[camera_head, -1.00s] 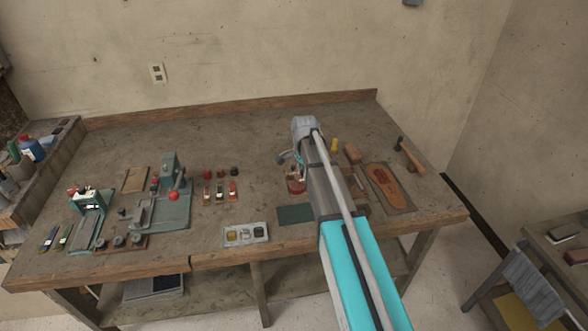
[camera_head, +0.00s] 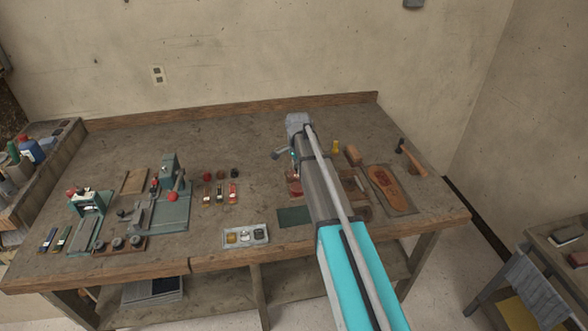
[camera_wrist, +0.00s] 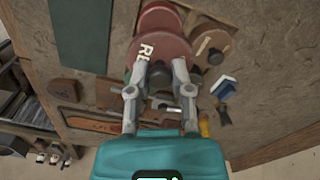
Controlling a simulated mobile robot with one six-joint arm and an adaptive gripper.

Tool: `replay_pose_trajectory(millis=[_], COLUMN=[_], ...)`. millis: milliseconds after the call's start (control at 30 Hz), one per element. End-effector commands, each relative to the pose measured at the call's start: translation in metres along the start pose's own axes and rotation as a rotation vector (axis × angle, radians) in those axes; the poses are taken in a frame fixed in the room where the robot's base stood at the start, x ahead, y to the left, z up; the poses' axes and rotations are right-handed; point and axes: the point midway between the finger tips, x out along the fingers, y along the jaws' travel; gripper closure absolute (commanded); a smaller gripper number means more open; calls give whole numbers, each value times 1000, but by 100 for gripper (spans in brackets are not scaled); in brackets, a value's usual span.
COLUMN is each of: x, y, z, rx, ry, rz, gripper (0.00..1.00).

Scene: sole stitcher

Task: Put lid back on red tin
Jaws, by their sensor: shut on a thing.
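In the wrist view my gripper (camera_wrist: 160,72) is shut on a small dark part at the near side of a round dark red lid (camera_wrist: 158,48), which carries pale letters reading "RE". A red tin with a pinkish upper face (camera_wrist: 158,17) shows just beyond the lid. The two overlap in this view, so I cannot tell whether they touch. In the head view the red tin (camera_head: 294,188) stands on the bench just left of my arm, partly hidden by it. My gripper (camera_head: 293,168) is over it, and its fingertips are hard to make out.
A dark green mat (camera_head: 295,216) lies in front of the tin. A board with an orange sole (camera_head: 390,188) and a hammer (camera_head: 411,158) lie to the right. A tray of small pots (camera_head: 246,235) sits left of the mat.

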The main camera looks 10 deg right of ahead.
Motion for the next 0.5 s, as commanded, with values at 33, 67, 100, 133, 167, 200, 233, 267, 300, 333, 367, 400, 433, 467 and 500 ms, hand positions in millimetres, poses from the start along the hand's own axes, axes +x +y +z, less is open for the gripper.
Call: replay_pose_trajectory(millis=[33,67,100,133,167,200,233,267,300,333,367,400,433,467,500], x=[3,4,6,8,10,12,14,16,19,21,23,26,28,30,33], y=[0,0,0,0,0,0,0,0,0,0,0,0,0,0,0], z=[0,0,0,0,0,0,0,0,0,-1,-1,-1,-1,-1,-1], rx=[0,0,0,0,0,0,1,1,1,1,1,1,1,1,1], ry=[0,0,0,0,0,0,0,0,0,0,0,0,0,0,0], rz=[0,0,0,0,0,0,0,0,0,0,0,0,0,0,0], gripper=[94,94,94,94,94,94,94,94,94,94,94,94,94,94,94])
